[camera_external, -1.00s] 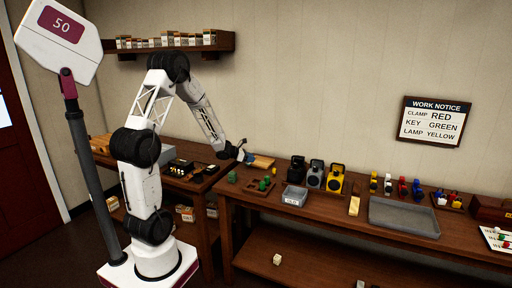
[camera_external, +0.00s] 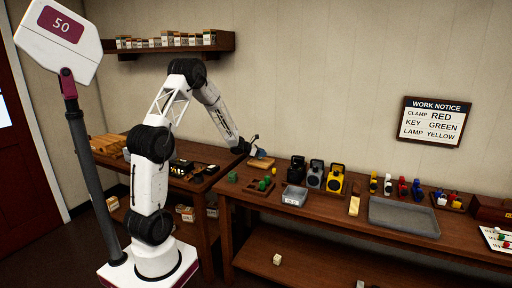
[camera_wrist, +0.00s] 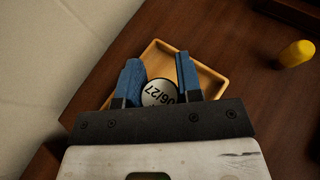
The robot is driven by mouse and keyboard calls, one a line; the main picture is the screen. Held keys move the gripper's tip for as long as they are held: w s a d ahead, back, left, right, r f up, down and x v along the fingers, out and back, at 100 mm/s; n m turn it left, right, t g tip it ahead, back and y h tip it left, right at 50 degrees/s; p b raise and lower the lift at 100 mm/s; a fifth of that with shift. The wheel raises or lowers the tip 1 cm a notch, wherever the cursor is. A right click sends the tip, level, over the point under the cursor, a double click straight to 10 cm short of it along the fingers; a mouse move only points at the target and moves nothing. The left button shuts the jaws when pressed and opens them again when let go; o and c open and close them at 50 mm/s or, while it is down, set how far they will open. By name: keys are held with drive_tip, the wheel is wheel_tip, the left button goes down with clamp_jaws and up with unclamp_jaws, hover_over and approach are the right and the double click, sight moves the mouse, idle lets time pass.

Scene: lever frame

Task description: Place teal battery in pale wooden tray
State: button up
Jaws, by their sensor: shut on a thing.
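My gripper (camera_wrist: 158,62) has blue fingers in the wrist view. It is shut on a round thing with a pale end face printed "06/27" (camera_wrist: 159,93), which I take to be the battery. Its teal side is not clearly visible. The pale wooden tray (camera_wrist: 208,73) lies below and behind the fingers, and the held thing overlaps it in the picture. I cannot tell the height between them. In the external view my gripper (camera_external: 254,141) is just above the tray (camera_external: 262,162); the battery is too small to tell there.
A yellow upright piece (camera_wrist: 297,54) stands right of the tray. Black, grey and yellow devices (camera_external: 315,174) stand to the right. The wall is close behind the tray.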

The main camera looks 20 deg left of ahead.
drive_tip(key=shift+w+d, duration=0.1)
drive_tip(key=shift+w, duration=0.4)
drive_tip(key=shift+w, duration=0.1)
drive_tip(key=shift+w+f, duration=0.1)
drive_tip(key=shift+w, duration=0.1)
drive_tip(key=shift+w+f, duration=0.1)
drive_tip(key=shift+f, duration=1.6)
drive_tip(key=shift+f, duration=0.15)
drive_tip(key=o, duration=1)
